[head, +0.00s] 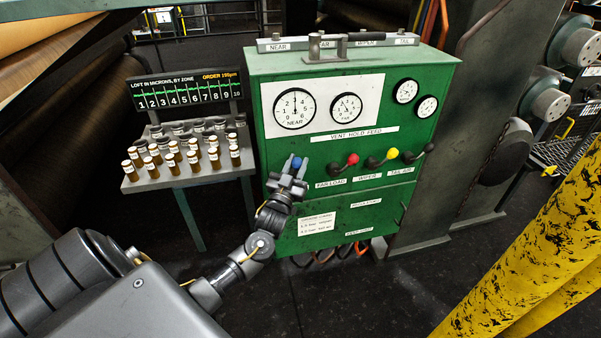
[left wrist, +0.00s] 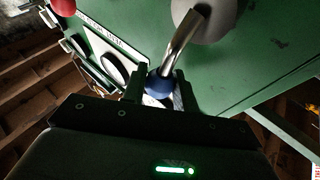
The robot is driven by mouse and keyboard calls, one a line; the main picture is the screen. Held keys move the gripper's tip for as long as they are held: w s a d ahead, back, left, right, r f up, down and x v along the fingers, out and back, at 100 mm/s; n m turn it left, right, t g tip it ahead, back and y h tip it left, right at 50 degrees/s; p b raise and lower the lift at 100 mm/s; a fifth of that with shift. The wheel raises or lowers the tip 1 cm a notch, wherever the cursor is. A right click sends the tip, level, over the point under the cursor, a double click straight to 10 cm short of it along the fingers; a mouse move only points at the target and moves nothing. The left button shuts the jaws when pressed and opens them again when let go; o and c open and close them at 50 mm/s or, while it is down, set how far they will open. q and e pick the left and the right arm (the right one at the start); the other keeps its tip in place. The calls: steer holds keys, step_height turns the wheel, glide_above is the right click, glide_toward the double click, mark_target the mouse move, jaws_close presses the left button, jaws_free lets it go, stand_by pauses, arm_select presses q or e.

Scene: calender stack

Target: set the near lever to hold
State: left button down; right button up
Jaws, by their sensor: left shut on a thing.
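The green control cabinet (head: 350,225) stands in the middle of the head view. The near lever has a blue knob (head: 296,163) and is the leftmost in a row on the cabinet's front. My left gripper (head: 290,170) is shut on the blue knob, which also shows between the fingers in the left wrist view (left wrist: 158,86). There a bent metal shaft (left wrist: 183,38) runs from the knob to a round grey boss (left wrist: 212,15). The gripper covers the lever's label and most of its shaft in the head view. My right gripper is not in view.
Right of it are levers with red (head: 352,159), yellow (head: 392,153) and black (head: 430,147) knobs. The near gauge (head: 294,108) sits above. A bench (head: 185,180) with several capped vials stands left. A yellow post (head: 530,250) stands at the right front. Open floor lies before the cabinet.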

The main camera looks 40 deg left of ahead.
arm_select(q)
steer(key=shift+s+a+n+y+b, duration=0.25)
steer(key=shift+n+y+b, duration=0.15)
steer(key=shift+n+y, duration=0.15)
steer(key=shift+r, duration=0.1)
steer(key=c, duration=1.4)
jaws_free()
steer(key=shift+s+f, duration=0.25)
steer(key=b+v, duration=0.3)
steer(key=v, duration=0.7)
steer(key=shift+s, duration=0.1)
